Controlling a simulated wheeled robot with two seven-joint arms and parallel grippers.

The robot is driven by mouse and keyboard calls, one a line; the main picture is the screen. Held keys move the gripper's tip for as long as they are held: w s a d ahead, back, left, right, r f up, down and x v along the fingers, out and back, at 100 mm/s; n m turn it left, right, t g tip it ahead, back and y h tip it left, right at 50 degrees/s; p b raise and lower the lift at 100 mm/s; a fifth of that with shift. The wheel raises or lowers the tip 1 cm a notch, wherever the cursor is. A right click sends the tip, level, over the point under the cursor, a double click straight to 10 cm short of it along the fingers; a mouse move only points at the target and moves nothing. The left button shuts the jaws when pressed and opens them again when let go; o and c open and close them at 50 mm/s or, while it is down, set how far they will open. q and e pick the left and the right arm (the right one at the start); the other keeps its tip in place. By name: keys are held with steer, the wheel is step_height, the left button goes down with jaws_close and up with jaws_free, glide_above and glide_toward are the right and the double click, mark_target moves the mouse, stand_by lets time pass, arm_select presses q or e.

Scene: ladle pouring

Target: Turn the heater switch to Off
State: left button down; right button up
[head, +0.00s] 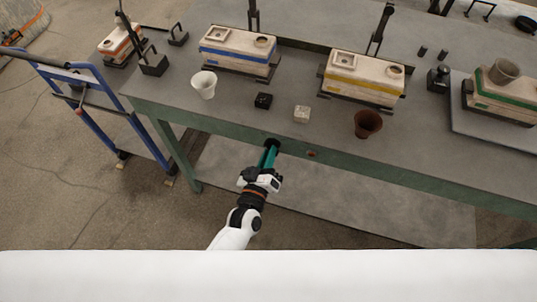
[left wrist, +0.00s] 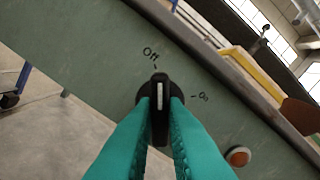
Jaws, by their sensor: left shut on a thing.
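The heater switch is a black rotary knob (left wrist: 158,88) with a white line on it, on the green front panel of the bench; it also shows as a dark knob (head: 273,142) in the head view. The white line points up, close to the tick under the "Off" label (left wrist: 150,52). The "On" label (left wrist: 202,97) lies to the right. My left gripper (left wrist: 161,125), with teal fingers, is shut on the knob, one finger on each side; it also shows in the head view (head: 267,157). My right gripper is not in view.
An orange button (left wrist: 238,156) sits on the panel right of the knob. On the bench top (head: 225,115) stand a white cup (head: 204,84), a brown cup (head: 367,124), a black block (head: 263,100) and a pale block (head: 301,114). A blue-framed cart (head: 100,105) stands at left.

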arm_select(q)
steer(key=shift+f+n, duration=0.1)
steer(key=shift+n, duration=0.5)
steer(key=c, duration=1.5)
jaws_free()
steer(key=shift+o, duration=0.2)
steer(key=b+v, duration=0.1)
steer(key=v, duration=1.1)
